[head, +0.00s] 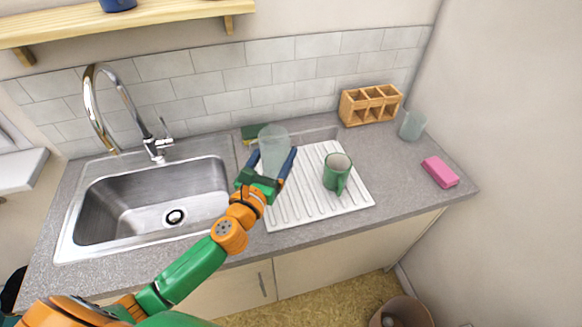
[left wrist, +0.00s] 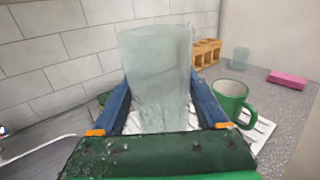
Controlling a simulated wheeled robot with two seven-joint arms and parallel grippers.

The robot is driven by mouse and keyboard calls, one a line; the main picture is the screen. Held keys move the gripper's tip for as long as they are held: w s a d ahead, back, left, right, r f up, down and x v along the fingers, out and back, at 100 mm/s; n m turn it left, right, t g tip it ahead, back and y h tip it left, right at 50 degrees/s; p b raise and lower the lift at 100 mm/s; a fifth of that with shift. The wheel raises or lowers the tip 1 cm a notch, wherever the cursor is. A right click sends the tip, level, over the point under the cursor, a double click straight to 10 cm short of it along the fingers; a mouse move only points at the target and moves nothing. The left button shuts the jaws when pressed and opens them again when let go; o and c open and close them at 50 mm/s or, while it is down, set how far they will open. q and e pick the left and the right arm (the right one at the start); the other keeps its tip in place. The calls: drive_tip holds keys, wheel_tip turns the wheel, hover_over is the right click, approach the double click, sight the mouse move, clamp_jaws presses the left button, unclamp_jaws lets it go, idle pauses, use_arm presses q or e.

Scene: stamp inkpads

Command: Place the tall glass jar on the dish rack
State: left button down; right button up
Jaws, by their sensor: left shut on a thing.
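The tall glass jar (head: 273,138) is pale, see-through and upright. My left gripper (head: 271,165) is shut on it, one blue finger on each side. The left wrist view shows the jar (left wrist: 158,75) between the fingers of the gripper (left wrist: 162,105), with the jar's lower part partly hidden by the gripper. The white ridged dish rack (head: 318,205) lies on the counter, and the jar is over its back left part. I cannot tell whether the jar's base touches the rack. My right gripper is in neither view.
A green mug (head: 336,173) stands on the rack, right of the jar. A wooden compartment box (head: 369,105), a glass cup (head: 412,125) and a pink sponge (head: 440,172) are to the right. The sink (head: 150,205) is left. A green sponge (head: 254,132) lies behind the jar.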

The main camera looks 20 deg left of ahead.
use_arm(q)
drive_tip(key=w+f+b, duration=0.1)
drive_tip(key=f+b, duration=0.1)
drive_tip(key=f, duration=0.1)
drive_tip(key=w+d+f+b, duration=0.1)
drive_tip(key=w+f+b, duration=0.1)
drive_tip(key=f, duration=0.1)
drive_tip(key=w+f+b, duration=0.1)
drive_tip(key=f+b, duration=0.1)
drive_tip(key=f, duration=0.1)
drive_tip(key=shift+w+d+f, duration=0.15)
drive_tip(key=shift+w+d, duration=0.05)
drive_tip(key=shift+w, duration=0.15)
drive_tip(key=shift+d+r, duration=0.1)
drive_tip(key=shift+r, duration=0.1)
drive_tip(key=shift+f, duration=0.2)
unclamp_jaws()
drive_tip(key=shift+s+r+p, duration=0.1)
drive_tip(key=shift+r+p, duration=0.2)
drive_tip(key=s, duration=0.5)
drive_tip(key=s+b, duration=0.1)
drive_tip(key=s, duration=0.5)
drive_tip(key=shift+a+f, duration=0.2)
drive_tip(key=shift+s+r, duration=0.15)
drive_tip(key=shift+s, duration=0.3)
